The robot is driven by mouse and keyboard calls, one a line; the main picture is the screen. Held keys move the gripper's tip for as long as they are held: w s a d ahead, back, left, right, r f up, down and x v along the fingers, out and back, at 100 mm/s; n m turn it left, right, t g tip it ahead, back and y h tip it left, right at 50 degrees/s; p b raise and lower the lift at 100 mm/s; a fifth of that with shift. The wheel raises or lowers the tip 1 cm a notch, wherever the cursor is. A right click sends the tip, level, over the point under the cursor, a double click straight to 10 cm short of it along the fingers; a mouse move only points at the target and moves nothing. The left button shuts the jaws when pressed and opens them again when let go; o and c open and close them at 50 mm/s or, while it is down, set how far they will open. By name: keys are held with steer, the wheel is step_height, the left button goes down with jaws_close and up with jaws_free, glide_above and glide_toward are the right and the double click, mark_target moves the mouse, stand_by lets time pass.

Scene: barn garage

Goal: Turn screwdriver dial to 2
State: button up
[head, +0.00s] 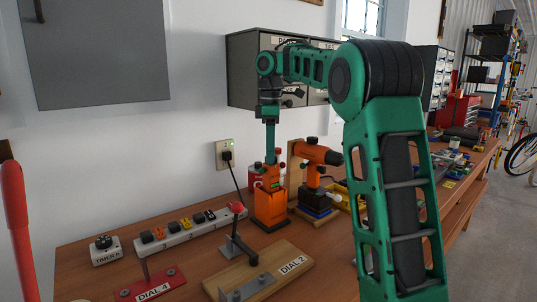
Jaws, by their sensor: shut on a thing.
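My green arm reaches from the right over the workbench, and its slim end points straight down. My gripper (271,161) is at the top of an upright orange tool (268,207) that stands on the bench near the wall outlet. It is shut on the upper part of this tool. The fingertips are small here, and the exact grip is hard to make out. I cannot read a dial setting on the tool. A wooden board labelled DIAL 2 (290,268) lies in front, with a grey bracket and a red-tipped lever (237,207).
An orange drill (318,153) stands close right of the orange tool. A power strip (180,232), a TIMER R dial (104,248) and a red DIAL 4 plate (152,286) lie to the left. A grey wall cabinet (241,75) hangs behind my arm. A cord runs from the outlet (225,153).

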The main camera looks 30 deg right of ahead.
stand_by(0.3)
steer(key=o, duration=1.1)
steer(key=shift+c, duration=0.2)
step_height(320, 180, up, 11)
steer(key=shift+w, duration=0.15)
steer(key=shift+f, duration=0.15)
steer(key=s+f+m, duration=0.6)
steer(key=s+f, duration=0.4)
steer(key=s, duration=0.3)
steer(key=s+d+f+m, duration=0.1)
steer(key=s+f+m, duration=0.5)
steer(key=s+f, duration=0.4)
steer(key=s+d+f+m, duration=0.1)
steer(key=s+f+m, duration=0.5)
steer(key=s, duration=1.1)
step_height(320, 180, down, 4)
steer(key=shift+d+f+m, duration=0.1)
steer(key=shift+d+m, duration=0.1)
steer(key=shift+m, duration=0.1)
